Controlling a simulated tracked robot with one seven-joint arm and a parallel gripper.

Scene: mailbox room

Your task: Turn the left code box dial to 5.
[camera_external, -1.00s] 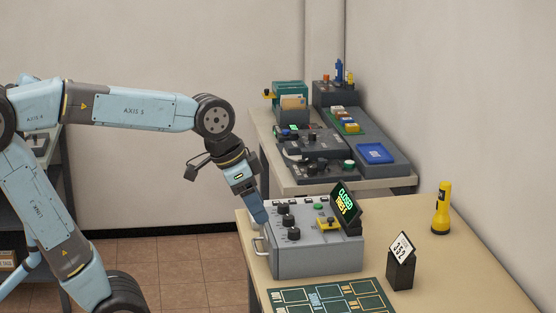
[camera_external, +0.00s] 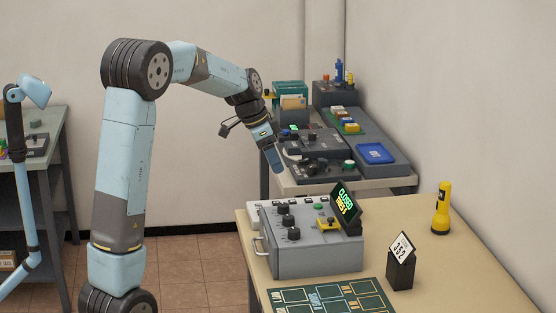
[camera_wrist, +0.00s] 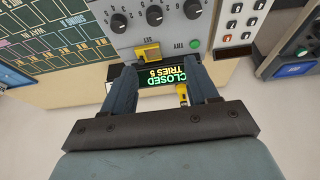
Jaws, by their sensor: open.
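The grey code box (camera_external: 318,259) stands on the tan table with three black dials in a row on top. With its lettering upside down in the wrist view, the left dial (camera_wrist: 192,9) shows at the right, partly cut off. In the external view this dial (camera_external: 283,208) is the farthest one. The dial settings are too small to read. The display (camera_wrist: 163,88) reads CLOSED, TRIES 5. My gripper (camera_external: 277,172) is open and empty, above and behind the box, apart from the dials. Its spread fingers (camera_wrist: 158,68) frame the display in the wrist view.
The code box has a yellow lever (camera_external: 327,224) and a green button (camera_external: 318,206). A dark chart mat (camera_external: 330,301), a number card holder (camera_external: 401,270) and a yellow flashlight (camera_external: 442,208) stand or lie nearby. A second bench (camera_external: 345,186) with grey devices is behind.

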